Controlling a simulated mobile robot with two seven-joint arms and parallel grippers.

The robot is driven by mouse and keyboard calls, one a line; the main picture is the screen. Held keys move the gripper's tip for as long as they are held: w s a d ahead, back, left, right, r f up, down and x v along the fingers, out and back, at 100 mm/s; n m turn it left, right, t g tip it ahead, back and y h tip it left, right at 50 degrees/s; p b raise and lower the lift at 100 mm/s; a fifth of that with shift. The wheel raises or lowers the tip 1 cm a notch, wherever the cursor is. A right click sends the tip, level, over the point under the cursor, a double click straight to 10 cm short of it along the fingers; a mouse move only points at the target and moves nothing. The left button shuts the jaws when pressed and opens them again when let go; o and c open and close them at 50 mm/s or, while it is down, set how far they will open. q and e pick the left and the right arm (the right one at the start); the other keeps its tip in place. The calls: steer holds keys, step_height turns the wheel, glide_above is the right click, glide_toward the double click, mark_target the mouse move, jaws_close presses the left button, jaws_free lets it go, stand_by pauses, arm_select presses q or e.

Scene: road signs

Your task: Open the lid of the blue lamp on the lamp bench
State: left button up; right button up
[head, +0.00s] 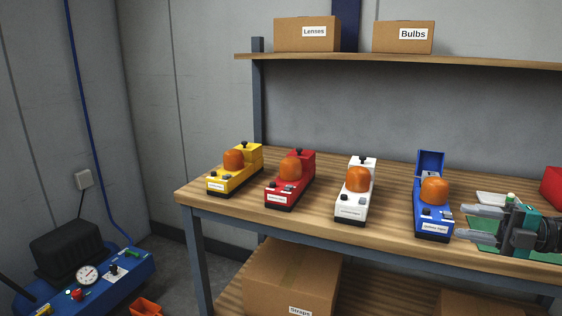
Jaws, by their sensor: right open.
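The blue lamp (433,205) stands at the right of the row on the wooden lamp bench (330,218), with an orange dome on top. Its blue lid (431,163) stands upright at the back end, and the compartment behind the dome looks open. My right gripper (464,222) is open and empty, just right of the blue lamp's front end. Its fingers point left towards the lamp; I cannot tell whether they touch it. My left gripper is not in view.
A yellow lamp (236,170), a red lamp (291,180) and a white lamp (356,190) stand to the left with lids down. A green mat (483,226) and a red box (552,187) are at the right. A shelf (400,60) with cardboard boxes hangs above.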

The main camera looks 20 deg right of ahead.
steer(key=s+a+f+m+t+h+p, duration=0.2)
steer(key=a+f+m+t+h, duration=0.3)
steer(key=a+f+m, duration=1.2)
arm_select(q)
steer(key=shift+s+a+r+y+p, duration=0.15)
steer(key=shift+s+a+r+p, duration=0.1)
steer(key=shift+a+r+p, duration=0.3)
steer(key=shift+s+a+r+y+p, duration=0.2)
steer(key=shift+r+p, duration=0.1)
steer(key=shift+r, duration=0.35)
arm_select(e)
steer(key=s+a+f+m+g+h, duration=0.3)
steer(key=s+a+f, duration=0.2)
steer(key=a, duration=0.4)
steer(key=s+a+f+m+g+h, duration=0.2)
steer(key=s+a+f+m+h, duration=0.1)
steer(key=a, duration=0.6)
step_height(320, 180, down, 2)
steer(key=shift+s+a+f+m+g+h, duration=0.2)
steer(key=shift+s+m+g+h, duration=0.3)
steer(key=shift+s, duration=0.4)
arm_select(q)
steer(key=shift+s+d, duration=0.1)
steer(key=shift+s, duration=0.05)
arm_select(e)
steer(key=shift+d, duration=0.15)
